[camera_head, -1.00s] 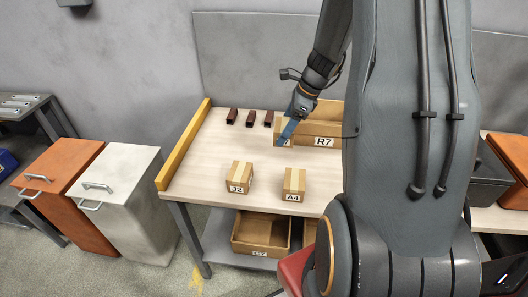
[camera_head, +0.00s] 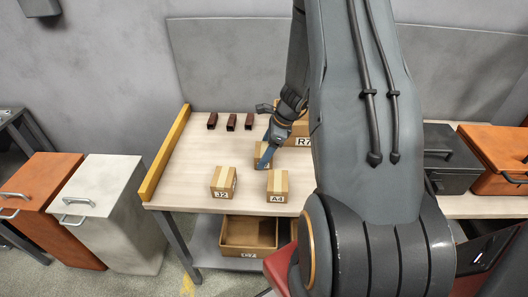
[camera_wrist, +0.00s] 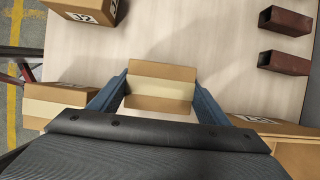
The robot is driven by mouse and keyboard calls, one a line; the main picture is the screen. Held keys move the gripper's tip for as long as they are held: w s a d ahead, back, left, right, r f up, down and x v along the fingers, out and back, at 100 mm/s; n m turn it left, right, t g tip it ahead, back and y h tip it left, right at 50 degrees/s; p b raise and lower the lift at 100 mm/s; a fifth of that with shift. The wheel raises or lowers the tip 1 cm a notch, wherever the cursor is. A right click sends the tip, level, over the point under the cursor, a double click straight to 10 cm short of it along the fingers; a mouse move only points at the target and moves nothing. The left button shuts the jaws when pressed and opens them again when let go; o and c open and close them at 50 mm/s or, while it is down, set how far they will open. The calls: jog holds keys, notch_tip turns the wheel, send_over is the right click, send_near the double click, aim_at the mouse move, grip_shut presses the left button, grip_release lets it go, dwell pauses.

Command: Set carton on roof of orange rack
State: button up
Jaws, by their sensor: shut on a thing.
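My gripper (camera_wrist: 160,86) has its two blue fingers on either side of a small tan carton (camera_wrist: 160,71) with a pale tape band. It is shut on this carton. In the head view my gripper (camera_head: 267,155) is over the pale table and the held carton (camera_head: 260,149) is partly hidden behind a finger. I cannot tell whether it touches the tabletop. No label shows on it. An orange cabinet (camera_head: 47,172) with a flat top and a handle stands at the far left. I cannot tell whether it is the orange rack.
Carton J2 (camera_head: 222,180) and carton A4 (camera_head: 277,184) stand near the table's (camera_head: 190,165) front edge. Carton R7 (camera_head: 300,127) is behind, partly hidden. Several dark red tubes (camera_head: 231,122) lie at the back. A white cabinet (camera_head: 120,200) and an orange case (camera_head: 495,150) flank the table.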

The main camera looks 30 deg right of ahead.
jog(key=shift+f, duration=0.1)
jog(key=o, duration=1.2)
